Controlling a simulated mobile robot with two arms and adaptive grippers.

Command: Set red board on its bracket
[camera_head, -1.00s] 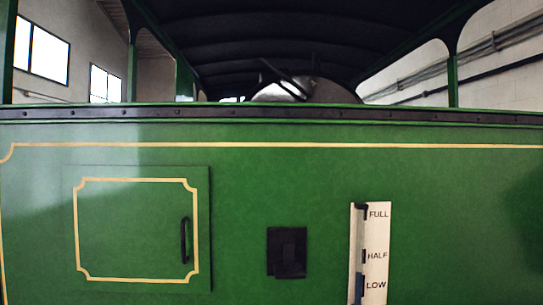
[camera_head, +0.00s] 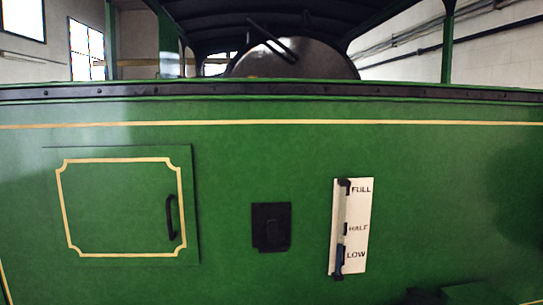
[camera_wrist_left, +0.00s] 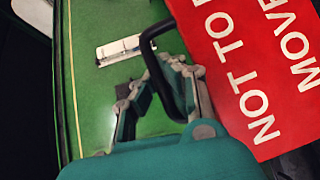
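The red board (camera_wrist_left: 265,70) with white lettering, "NOT TO" and "MOVE" readable, fills the right of the left wrist view. It has a black loop handle (camera_wrist_left: 151,62). My left gripper (camera_wrist_left: 172,62) has its fingers closed in around this handle, and the board hangs beside them. The board's right end is cut off by the picture. The black square bracket (camera_head: 271,227) is on the green panel in the head view, with nothing on it. A dark patch behind a finger in the wrist view may be the bracket. Neither gripper shows in the head view.
A white level gauge (camera_head: 350,225) is right of the bracket and also shows in the wrist view (camera_wrist_left: 118,50). A hatch (camera_head: 122,205) with a black handle (camera_head: 171,217) is left. The green panel (camera_head: 430,190) is otherwise mostly flat. Dark shapes show at the lower right edge.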

